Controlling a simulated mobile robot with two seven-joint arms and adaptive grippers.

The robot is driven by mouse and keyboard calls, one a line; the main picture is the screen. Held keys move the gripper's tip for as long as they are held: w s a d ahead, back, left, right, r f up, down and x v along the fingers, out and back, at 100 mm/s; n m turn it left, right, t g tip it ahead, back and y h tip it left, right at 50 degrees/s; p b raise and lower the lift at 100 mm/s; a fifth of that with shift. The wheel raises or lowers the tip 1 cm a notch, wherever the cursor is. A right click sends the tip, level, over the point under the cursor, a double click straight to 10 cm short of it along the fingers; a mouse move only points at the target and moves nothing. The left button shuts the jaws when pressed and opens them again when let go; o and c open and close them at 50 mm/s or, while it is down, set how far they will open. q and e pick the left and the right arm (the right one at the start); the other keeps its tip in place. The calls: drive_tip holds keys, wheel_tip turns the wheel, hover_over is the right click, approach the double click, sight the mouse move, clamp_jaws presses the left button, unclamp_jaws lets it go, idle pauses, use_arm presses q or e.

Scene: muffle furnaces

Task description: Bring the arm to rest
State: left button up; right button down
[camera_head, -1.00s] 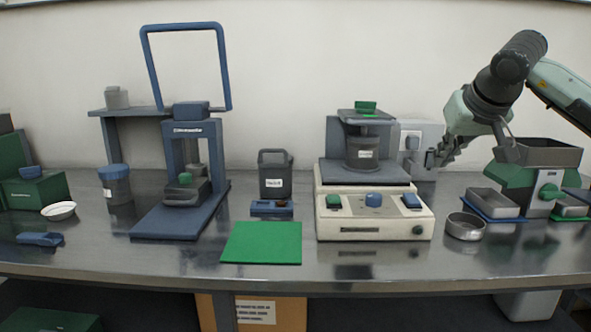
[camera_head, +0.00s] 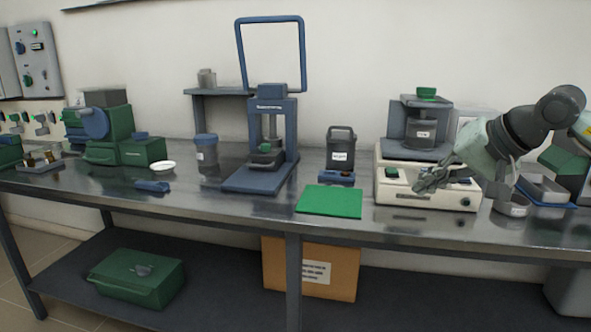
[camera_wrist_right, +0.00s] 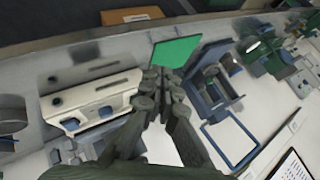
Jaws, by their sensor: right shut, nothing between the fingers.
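My right gripper (camera_head: 432,180) is in front of the cream instrument (camera_head: 425,198) in the head view, at the right side of the bench. It is shut and empty. In the right wrist view the gripper (camera_wrist_right: 163,88) points towards the green mat (camera_wrist_right: 175,51), with the cream instrument (camera_wrist_right: 90,98) on its left and the blue press frame (camera_wrist_right: 205,92) on its right. My left gripper is not in view.
The metal bench (camera_head: 240,212) carries a green mat (camera_head: 330,201), a dark labelled canister (camera_head: 340,148), a blue press (camera_head: 262,178), a blue-lidded jar (camera_head: 206,150) and a white dish (camera_head: 163,167). A round metal dish (camera_head: 512,205) stands close to my right arm.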

drive_tip(key=s+a+m+y, duration=0.2)
drive_tip(key=a+m+y, duration=0.8)
drive_tip(key=a, duration=0.7)
drive_tip(key=w+d+f+m+t+h, duration=0.35)
drive_tip(key=m+t, duration=0.25)
drive_tip(key=m, duration=0.6)
drive_tip(key=w+d+f+m+t+h, duration=0.25)
drive_tip(key=d+m+t, duration=0.25)
drive_tip(key=m, duration=0.8)
drive_tip(key=s+d+f+m+g+h, duration=0.2)
drive_tip(key=d+f+m+h, duration=0.3)
drive_tip(key=f+m, duration=0.5)
drive_tip(key=s+d+f+m+g+h, duration=0.15)
drive_tip(key=d+f+m+h, duration=0.35)
drive_tip(key=f+m, duration=0.5)
drive_tip(key=s+d+f+m+g+h, duration=0.1)
drive_tip(key=s+f+m+g, duration=0.25)
drive_tip(key=s+f, duration=0.6)
drive_tip(key=s+d+f+m+g, duration=0.2)
drive_tip(key=s+f+m+g, duration=0.15)
drive_tip(key=s+f, duration=0.6)
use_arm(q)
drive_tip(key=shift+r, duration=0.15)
use_arm(e)
drive_tip(key=s+a+f+m+g+y, duration=0.1)
drive_tip(key=s+f+m+g, duration=0.3)
drive_tip(key=s+f, duration=0.7)
drive_tip(key=shift+s+a+m+g, duration=0.3)
drive_tip(key=shift+s+a+g, duration=0.25)
drive_tip(key=shift+s+g, duration=0.15)
